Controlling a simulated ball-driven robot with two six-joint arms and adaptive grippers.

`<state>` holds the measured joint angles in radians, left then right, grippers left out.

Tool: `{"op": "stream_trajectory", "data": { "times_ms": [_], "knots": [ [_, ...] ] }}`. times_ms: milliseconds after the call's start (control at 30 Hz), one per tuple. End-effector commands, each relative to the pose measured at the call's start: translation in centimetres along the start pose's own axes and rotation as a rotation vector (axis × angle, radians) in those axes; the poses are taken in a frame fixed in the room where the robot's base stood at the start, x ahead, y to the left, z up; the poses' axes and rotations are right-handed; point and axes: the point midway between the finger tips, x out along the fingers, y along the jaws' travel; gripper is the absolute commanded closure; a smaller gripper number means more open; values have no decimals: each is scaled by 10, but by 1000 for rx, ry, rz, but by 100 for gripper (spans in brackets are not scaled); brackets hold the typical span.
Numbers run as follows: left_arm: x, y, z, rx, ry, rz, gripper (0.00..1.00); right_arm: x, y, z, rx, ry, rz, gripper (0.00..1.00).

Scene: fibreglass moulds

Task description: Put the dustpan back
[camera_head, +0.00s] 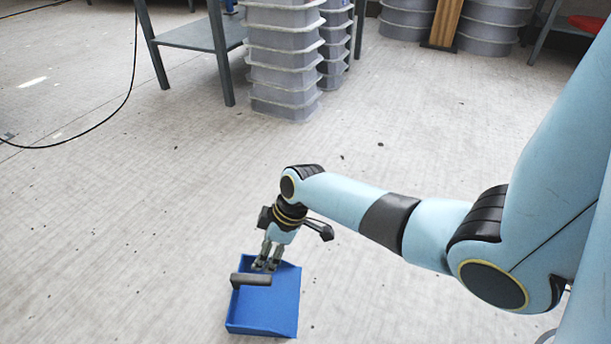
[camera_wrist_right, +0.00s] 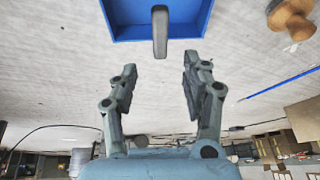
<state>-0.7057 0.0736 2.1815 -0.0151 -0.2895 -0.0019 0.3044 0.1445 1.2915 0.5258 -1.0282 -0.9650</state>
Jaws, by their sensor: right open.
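A blue dustpan (camera_head: 268,308) with a dark grey handle (camera_head: 250,280) lies on the floor at the bottom centre of the head view. My right gripper (camera_head: 266,266) is just above the dustpan's back edge, close to the handle. In the right wrist view, the right gripper (camera_wrist_right: 160,85) has its two fingers spread wide with nothing between them. The dustpan (camera_wrist_right: 190,28) and its handle (camera_wrist_right: 160,32) show at the top of that view, with the handle lined up between the fingers but beyond their tips. My left gripper is not in view.
Stacked grey tubs (camera_head: 283,60) stand near a metal table (camera_head: 195,36) at the back. A black cable (camera_head: 105,122) lies on the floor at the left. A wooden object (camera_wrist_right: 291,18) shows in the wrist view. The floor around the dustpan is mostly clear.

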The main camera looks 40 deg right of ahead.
Motion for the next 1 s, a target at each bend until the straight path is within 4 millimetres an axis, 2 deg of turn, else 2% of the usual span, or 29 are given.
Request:
{"op": "stream_trajectory", "data": {
  "times_ms": [133,267,367,500,600,733,833,1000],
  "knots": [
    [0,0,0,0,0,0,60,-1,-12,16,34,-2,36,52],
    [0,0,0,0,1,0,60,-13,-41,48,131,16,139,52],
    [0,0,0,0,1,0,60,-39,-68,72,227,66,244,52],
    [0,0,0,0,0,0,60,-93,-104,90,351,176,368,52],
    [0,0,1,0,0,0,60,-135,-124,92,423,263,427,52],
    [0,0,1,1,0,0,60,-179,-141,88,485,355,469,52],
    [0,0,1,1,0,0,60,-198,-147,85,510,398,483,52],
    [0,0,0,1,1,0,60,-207,-150,82,523,419,487,52]
  ]
}}
